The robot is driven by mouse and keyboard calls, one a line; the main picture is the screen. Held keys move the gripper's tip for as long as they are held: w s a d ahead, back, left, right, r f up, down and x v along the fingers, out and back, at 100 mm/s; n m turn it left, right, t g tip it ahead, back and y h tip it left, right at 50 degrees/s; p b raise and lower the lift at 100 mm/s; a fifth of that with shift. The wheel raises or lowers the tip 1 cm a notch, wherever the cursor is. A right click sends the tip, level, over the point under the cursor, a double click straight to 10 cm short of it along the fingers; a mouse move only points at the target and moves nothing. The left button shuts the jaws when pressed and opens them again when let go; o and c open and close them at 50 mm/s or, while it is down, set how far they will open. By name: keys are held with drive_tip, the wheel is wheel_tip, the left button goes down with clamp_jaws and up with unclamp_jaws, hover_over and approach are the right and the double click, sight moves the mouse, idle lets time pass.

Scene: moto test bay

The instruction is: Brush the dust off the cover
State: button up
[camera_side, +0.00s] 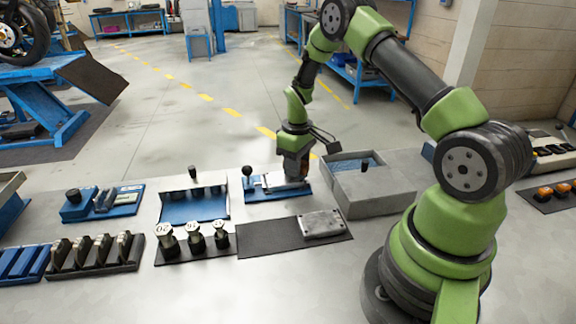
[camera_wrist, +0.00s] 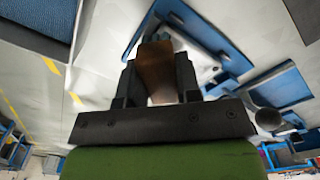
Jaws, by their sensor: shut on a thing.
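My gripper (camera_side: 295,172) points down over a blue tray (camera_side: 262,196) in the side view. In the wrist view its dark jaws (camera_wrist: 158,78) are closed on a brown wooden handle, which looks like the brush (camera_wrist: 155,62). The brush's far end is hard to make out against the tray, and I cannot tell if it touches anything. A grey metal plate, likely the cover (camera_side: 322,223), lies flat on a black mat (camera_side: 270,238) in front of the tray, apart from my gripper. Dust on it is too small to tell.
A grey open box (camera_side: 385,205) stands just right of the tray. Black racks (camera_side: 95,254) lie further left. The bench front is clear.

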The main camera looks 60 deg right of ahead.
wheel_tip(320, 180, up, 8)
drive_tip(key=shift+f, duration=0.2)
drive_tip(key=shift+r, duration=0.1)
idle(0.8)
